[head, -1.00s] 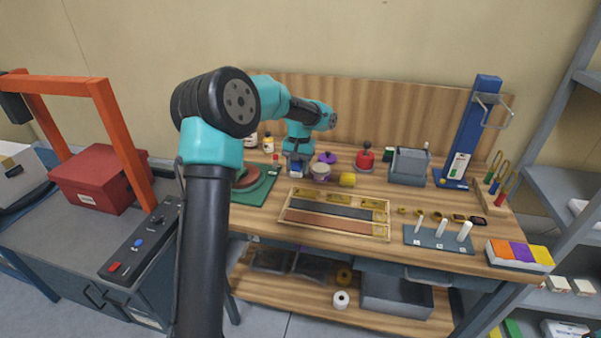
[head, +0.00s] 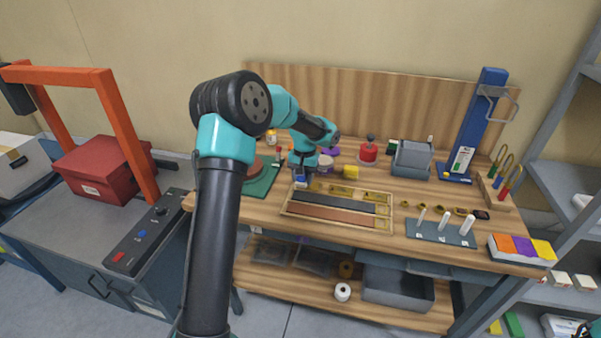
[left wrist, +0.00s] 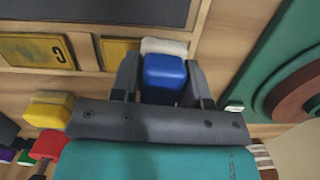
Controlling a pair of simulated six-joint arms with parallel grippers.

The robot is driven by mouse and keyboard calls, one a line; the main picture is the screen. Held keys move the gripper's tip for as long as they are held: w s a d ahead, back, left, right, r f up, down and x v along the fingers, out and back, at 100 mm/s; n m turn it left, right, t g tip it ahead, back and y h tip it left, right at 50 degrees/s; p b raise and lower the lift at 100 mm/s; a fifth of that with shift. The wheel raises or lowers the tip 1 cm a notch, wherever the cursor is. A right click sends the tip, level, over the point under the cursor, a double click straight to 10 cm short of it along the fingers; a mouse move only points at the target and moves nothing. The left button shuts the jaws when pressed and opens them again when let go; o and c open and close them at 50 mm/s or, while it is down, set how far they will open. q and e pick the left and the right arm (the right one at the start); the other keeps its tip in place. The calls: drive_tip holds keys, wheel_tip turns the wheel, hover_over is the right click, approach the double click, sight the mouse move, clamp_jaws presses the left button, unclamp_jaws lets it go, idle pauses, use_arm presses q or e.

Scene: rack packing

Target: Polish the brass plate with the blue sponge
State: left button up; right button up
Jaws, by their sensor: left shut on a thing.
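My left gripper (head: 301,182) is shut on the blue sponge (left wrist: 165,78), gripping it between both fingers, with its pale underside showing beyond the blue top. It points down at the back left of the wooden tray (head: 338,231). A brass plate (left wrist: 118,50) lies in the tray close beside the sponge, its end partly hidden by the left finger and sponge. I cannot tell whether sponge and plate touch. Further brass plates (head: 343,190) lie along the same row; one bears a dark mark (left wrist: 37,50). A bit of my right arm shows at the bottom right corner.
A yellow block (head: 345,172) stands just behind the tray. A green mat with a brown disc (head: 258,180) lies left of the gripper. A grey peg board (head: 440,233) is to the right. Dark and brown strips (head: 330,216) fill the tray's front.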

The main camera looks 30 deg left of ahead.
sight(312, 186)
use_arm(q)
drive_tip(key=d, duration=0.1)
drive_tip(key=w+d, duration=0.1)
drive_tip(key=d, duration=0.1)
drive_tip(key=shift+d+f, duration=0.1)
drive_tip(key=shift+f, duration=0.1)
drive_tip(key=shift+s+a, duration=0.3)
drive_tip(key=shift+a, duration=0.6)
drive_tip(key=shift+s+a, duration=0.3)
drive_tip(key=shift+a, duration=0.6)
drive_tip(key=shift+a+r, duration=0.2)
drive_tip(key=shift+d+r, duration=0.1)
drive_tip(key=shift+r, duration=3.75)
